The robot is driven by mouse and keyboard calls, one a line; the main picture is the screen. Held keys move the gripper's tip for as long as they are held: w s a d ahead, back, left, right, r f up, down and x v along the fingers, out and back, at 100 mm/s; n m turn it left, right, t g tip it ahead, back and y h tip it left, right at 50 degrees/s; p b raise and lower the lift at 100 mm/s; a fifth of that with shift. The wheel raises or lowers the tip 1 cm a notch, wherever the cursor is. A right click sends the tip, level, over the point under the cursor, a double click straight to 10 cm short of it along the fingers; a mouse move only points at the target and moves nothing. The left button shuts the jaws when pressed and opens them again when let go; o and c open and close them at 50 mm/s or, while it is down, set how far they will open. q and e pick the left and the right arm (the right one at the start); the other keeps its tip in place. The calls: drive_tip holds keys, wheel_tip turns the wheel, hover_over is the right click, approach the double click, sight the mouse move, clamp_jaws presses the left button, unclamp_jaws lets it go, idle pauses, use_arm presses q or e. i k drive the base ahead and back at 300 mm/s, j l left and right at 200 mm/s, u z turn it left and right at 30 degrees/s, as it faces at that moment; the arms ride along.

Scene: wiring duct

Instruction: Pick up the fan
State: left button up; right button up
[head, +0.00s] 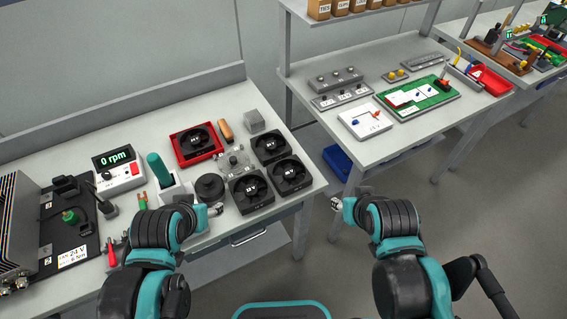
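Several black square fans with white-lettered hubs are on the left workbench. One fan (270,147) sits at the back right, one (290,177) at the right and one (250,192) at the front. Another fan (194,141) lies in a red tray (180,159). Which fan the task means cannot be told. My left gripper (216,208) is low at the bench's front edge, just left of the front fan, and appears apart from it. My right gripper (336,204) is right of the bench, over the floor gap. Both grippers are small and mostly hidden by my arms, so their fingers are unclear.
A round black part (210,187), a clear plate (235,161) and a grey block (255,121) crowd the fans. A meter reading "0 rpm" (119,170) and a green-handled tool (160,170) stand left. A second bench (440,60) with boards stands right, across a gap.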

sight(265, 143)
drive_tip(key=u, duration=2.3)
drive_tip(key=z, duration=2.25)
drive_tip(key=i+l+u, duration=0.25)
drive_tip(key=i+l, duration=0.25)
drive_tip(key=l, duration=0.25)
drive_tip(key=i+l+u, duration=0.15)
drive_tip(key=l, duration=0.25)
drive_tip(key=i, duration=0.1)
